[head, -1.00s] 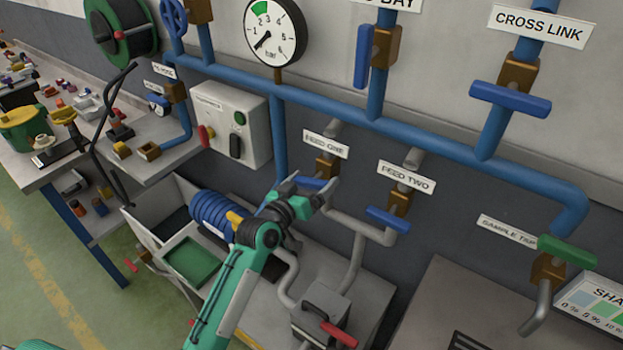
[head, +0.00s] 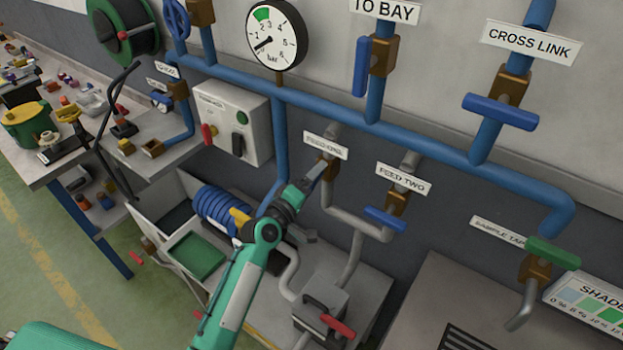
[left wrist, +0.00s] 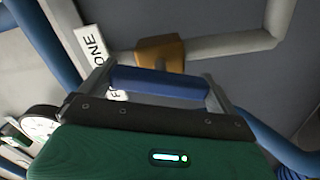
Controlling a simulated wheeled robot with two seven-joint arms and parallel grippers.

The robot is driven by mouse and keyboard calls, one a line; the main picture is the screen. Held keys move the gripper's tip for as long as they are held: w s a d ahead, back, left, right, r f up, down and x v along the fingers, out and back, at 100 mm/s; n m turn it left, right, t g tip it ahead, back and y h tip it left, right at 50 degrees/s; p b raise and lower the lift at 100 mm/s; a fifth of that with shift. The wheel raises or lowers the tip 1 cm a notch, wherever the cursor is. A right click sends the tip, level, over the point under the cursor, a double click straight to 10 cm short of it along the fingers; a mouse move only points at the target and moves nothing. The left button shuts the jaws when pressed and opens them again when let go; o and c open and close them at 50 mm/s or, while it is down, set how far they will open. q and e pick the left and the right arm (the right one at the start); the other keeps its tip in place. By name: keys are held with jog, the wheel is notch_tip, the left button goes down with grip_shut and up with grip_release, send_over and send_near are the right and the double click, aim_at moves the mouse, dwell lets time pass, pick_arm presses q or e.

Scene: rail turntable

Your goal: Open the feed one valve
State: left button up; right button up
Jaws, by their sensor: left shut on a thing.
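The feed one valve has a brown body (head: 331,168) below the FEED ONE label (head: 325,146) on the pipework. My left gripper (head: 318,177) has reached it from below and left. In the left wrist view, its blue handle (left wrist: 160,83) lies crosswise between the two fingers, one at each end, just in front of the brown body (left wrist: 160,50). The left gripper (left wrist: 157,88) is shut on this handle. In the head view the gripper mostly hides the handle, so its exact angle is hard to tell. My right gripper is in neither view.
The feed two valve (head: 396,203) with its blue handle is close on the right. A grey control box (head: 233,125) hangs on the left. A pressure gauge (head: 277,37) is above. A grey box with a red handle (head: 322,312) stands below. Blue and grey pipes surround the gripper.

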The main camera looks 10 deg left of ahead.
pick_arm(q)
jog(key=shift+n, duration=0.8)
jog(key=o, duration=0.6)
jog(key=shift+s+a+f, duration=0.2)
jog(key=shift+s, duration=0.25)
jog(key=b+v, duration=0.3)
jog(key=v, duration=0.9)
jog(key=shift+s+a+r+b, duration=0.1)
jog(key=shift+s+a+b, duration=0.05)
jog(key=shift+s+b, duration=0.25)
